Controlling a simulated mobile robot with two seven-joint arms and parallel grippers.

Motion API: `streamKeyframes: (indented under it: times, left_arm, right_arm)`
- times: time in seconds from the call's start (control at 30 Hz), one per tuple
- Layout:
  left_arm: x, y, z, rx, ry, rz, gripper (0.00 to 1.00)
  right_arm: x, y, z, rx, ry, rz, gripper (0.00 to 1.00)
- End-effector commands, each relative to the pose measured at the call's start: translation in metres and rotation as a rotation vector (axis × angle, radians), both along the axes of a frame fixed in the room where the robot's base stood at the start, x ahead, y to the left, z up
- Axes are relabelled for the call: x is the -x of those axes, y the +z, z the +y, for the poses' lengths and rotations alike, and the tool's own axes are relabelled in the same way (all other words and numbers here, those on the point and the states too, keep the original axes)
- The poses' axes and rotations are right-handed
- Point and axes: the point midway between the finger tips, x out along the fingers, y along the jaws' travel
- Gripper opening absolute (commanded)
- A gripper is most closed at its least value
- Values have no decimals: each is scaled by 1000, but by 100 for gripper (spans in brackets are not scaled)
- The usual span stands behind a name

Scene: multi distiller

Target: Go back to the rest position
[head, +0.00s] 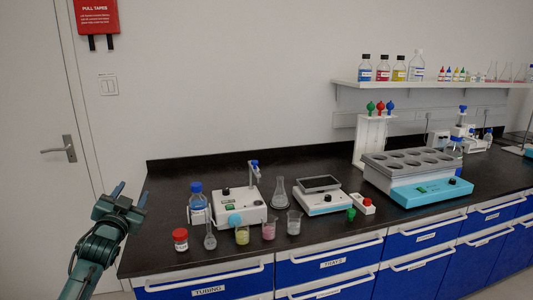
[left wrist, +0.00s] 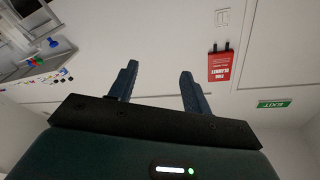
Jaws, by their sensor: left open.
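My left gripper (head: 131,193) is raised at the left end of the bench in the head view, its two blue fingers apart and pointing up. It also shows in the left wrist view (left wrist: 158,80), with the fingers spread and nothing between them. It is apart from the bench items; the nearest ones are a red-lidded jar (head: 180,240) and a blue-capped bottle (head: 198,204) to its right. My right gripper is not in either view.
The black bench (head: 300,165) carries a stirrer (head: 240,206), several beakers and flasks, a scale (head: 322,200) and a blue multi-well heater (head: 425,188). A wall shelf (head: 430,83) holds bottles. A door (head: 35,150) stands at the left. The bench's back left is clear.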

Motion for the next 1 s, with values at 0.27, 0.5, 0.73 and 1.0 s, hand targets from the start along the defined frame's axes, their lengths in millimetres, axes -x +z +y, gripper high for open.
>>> streamKeyframes:
  times: [0.27, 0.5, 0.73, 1.0]
  left_arm:
    - [27, -92, -21, 207, -7, 254, 49]
    - [101, -185, -76, 229, -85, 390, 49]
    - [230, -271, -144, 313, -174, 572, 49]
    - [363, -301, -196, 438, -219, 735, 49]
  right_arm:
    - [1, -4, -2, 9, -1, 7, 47]
    - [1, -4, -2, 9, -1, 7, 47]
    - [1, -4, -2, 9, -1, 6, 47]
    - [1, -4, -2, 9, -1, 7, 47]
